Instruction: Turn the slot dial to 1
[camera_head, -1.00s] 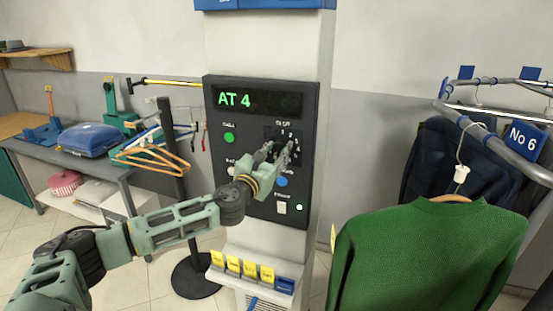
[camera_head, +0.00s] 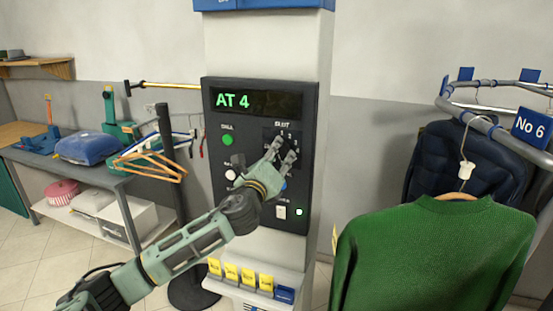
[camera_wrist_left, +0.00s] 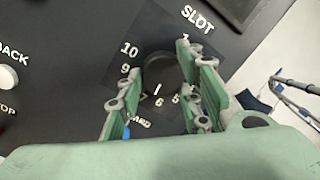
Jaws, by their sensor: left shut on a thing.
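The slot dial (camera_wrist_left: 158,70) is a dark round knob on the black control panel (camera_head: 215,195). In the left wrist view its white mark sits low, close to the printed 6. The numbers 10, 9 and 1 show around it; others are partly hidden by my fingers. My left gripper (camera_head: 281,151) has its fingers on both sides of the dial and is shut on it. In the head view the gripper hides the dial. The display (camera_head: 257,101) reads "AT 4" in green. My right gripper is not in view.
Yellow tags (camera_head: 232,272) stand on a ledge below. A green sweater (camera_head: 435,250) hangs at right. A dark post (camera_head: 166,150) stands left of the panel.

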